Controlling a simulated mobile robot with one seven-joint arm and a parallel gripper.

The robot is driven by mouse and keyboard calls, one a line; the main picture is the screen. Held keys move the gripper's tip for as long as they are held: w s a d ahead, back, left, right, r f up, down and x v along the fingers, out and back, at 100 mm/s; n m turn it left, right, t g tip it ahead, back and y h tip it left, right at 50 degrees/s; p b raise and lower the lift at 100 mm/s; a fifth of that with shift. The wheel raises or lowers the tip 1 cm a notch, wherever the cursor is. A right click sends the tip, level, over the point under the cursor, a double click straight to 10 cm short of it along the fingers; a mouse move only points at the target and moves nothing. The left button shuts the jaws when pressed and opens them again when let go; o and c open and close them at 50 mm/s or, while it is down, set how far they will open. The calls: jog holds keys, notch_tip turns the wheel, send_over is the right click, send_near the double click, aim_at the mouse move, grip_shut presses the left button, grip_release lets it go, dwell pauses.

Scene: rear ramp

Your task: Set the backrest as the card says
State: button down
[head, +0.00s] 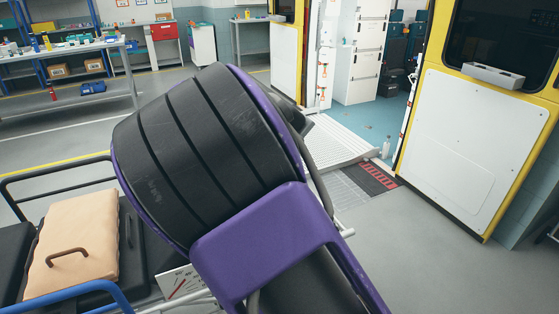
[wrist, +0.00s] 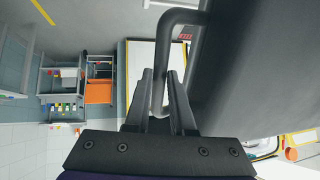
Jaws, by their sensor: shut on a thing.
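In the wrist view, my gripper (wrist: 160,76) has its two dark fingers closed around a dark tubular handle bar (wrist: 180,17). The bar bends down between the fingers and stands beside a large dark panel (wrist: 260,65), which looks like the backrest. In the head view, my arm hides the gripper and the held part. A white card (head: 181,284) with red and black marks shows partly at the lower middle, cut off by my arm. Its reading is too small to make out. The backrest's angle cannot be told.
An open yellow-white vehicle (head: 465,135) with a ramp (head: 340,142) stands right. Floor between is clear.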

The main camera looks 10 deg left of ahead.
jog(key=c, duration=0.8)
grip_release()
jog(key=shift+o, duration=0.2)
jog(key=shift+a, duration=0.1)
jog(key=v, duration=1.7)
jog(key=shift+r, duration=0.15)
jog(key=shift+s, duration=0.15)
